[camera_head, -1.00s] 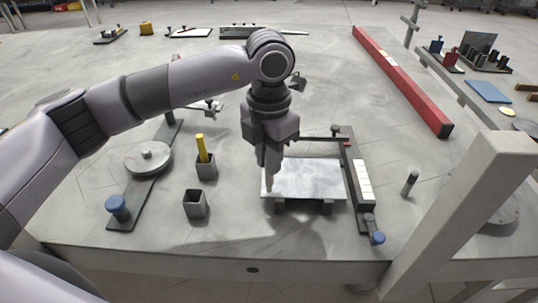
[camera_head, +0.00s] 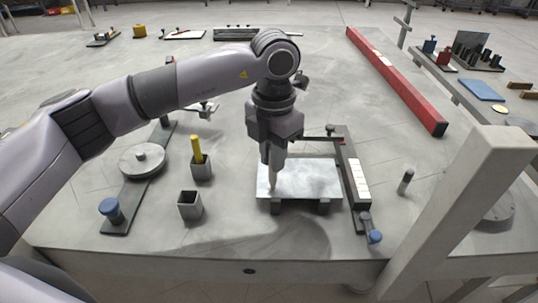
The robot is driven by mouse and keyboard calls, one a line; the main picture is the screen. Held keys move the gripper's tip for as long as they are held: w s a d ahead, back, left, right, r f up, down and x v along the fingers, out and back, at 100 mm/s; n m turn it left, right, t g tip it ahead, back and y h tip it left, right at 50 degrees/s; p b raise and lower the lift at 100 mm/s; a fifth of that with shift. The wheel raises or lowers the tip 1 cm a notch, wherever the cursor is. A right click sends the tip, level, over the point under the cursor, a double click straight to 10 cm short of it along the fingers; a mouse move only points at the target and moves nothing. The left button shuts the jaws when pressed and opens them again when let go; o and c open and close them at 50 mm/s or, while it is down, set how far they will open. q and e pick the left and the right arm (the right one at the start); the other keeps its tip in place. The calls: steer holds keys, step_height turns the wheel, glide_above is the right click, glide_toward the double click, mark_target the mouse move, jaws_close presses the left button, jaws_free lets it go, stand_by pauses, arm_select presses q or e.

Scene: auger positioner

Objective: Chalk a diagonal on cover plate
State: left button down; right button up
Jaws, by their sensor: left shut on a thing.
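The cover plate (camera_head: 315,180) is a pale grey rectangle lying flat, raised on small dark blocks on the table. My left gripper (camera_head: 273,162) points down over the left part of the plate. It is shut on a thin, pale stick, which looks like the chalk (camera_head: 272,184). The stick's lower end is at or just above the plate near its front left corner; I cannot tell if they touch. No chalk line can be made out on the plate. My right gripper is not in view.
A dark fixture bar with a white scale (camera_head: 358,180) and blue knob (camera_head: 375,237) runs along the plate's right side. A red beam (camera_head: 398,80) lies behind right.

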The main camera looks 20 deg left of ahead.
arm_select(q)
steer(key=shift+w+d, duration=0.65)
steer(key=shift+w, duration=0.1)
steer(key=shift+w+d, duration=0.6)
steer(key=shift+w, duration=0.2)
steer(key=shift+w+d, duration=0.6)
steer(key=shift+w, duration=0.1)
steer(key=shift+w+d, duration=0.6)
steer(key=shift+w, duration=0.1)
steer(key=shift+w+d+p, duration=0.35)
steer(key=shift+w+d, duration=0.3)
steer(key=shift+w, duration=0.1)
